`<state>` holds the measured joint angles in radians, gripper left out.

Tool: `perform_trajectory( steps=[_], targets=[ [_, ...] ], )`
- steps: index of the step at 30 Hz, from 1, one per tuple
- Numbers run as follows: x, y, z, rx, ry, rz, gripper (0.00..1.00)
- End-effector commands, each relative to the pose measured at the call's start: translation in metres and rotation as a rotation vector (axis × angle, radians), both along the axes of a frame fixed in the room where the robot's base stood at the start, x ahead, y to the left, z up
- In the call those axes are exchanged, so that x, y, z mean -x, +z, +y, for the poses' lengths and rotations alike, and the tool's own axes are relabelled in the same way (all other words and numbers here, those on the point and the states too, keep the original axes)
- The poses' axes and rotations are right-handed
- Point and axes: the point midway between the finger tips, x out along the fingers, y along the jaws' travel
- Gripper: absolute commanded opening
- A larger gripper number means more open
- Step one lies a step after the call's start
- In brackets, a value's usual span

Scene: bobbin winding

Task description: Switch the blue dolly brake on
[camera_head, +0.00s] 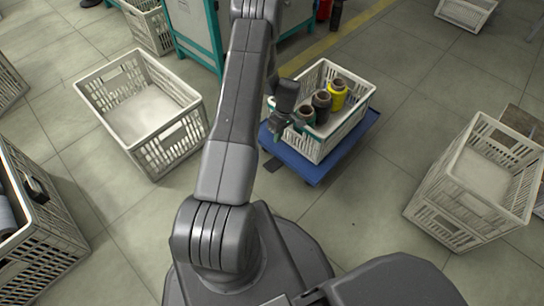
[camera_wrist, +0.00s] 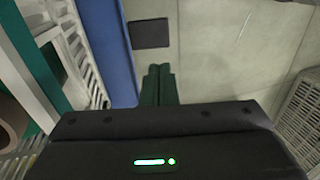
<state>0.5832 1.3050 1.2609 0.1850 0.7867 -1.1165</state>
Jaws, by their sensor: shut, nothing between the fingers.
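The blue dolly (camera_head: 345,150) stands on the floor right of my arm, carrying a white crate (camera_head: 318,145). Its blue edge (camera_wrist: 115,50) runs down the left part of the wrist view. A flat dark plate (camera_wrist: 149,33) lies beside that edge, probably the brake pedal; it also shows at the dolly's left corner in the head view (camera_head: 272,165). I cannot tell whether the brake is on. My gripper (camera_wrist: 159,70) is shut and empty, its green fingers together. In the wrist view the fingertips appear just below the plate, with a gap of floor between.
The crate holds a yellow bobbin (camera_head: 338,94), a dark bobbin (camera_head: 321,106) and a green one (camera_head: 305,115). An empty white crate (camera_head: 165,148) stands left of my arm, another (camera_head: 462,200) at the right. The floor in front of the dolly is clear.

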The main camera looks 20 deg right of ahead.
Motion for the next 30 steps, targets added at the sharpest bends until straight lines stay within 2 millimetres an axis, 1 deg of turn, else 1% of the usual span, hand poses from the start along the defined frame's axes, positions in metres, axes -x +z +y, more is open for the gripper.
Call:
perform_trajectory(
  steps=[3, 15, 19, 23, 30],
  targets=[
    [0.002, -0.009, -0.004, -0.004, 0.002, -0.002, 0.0],
    [0.002, -0.012, -0.005, -0.006, 0.004, -0.003, 0.0],
    [0.003, -0.019, -0.003, -0.006, 0.004, -0.002, 0.0],
    [0.005, -0.039, 0.002, -0.008, 0.004, 0.0, 0.0],
    [0.01, -0.09, 0.013, -0.007, 0.004, -0.001, 0.0]
  ],
)
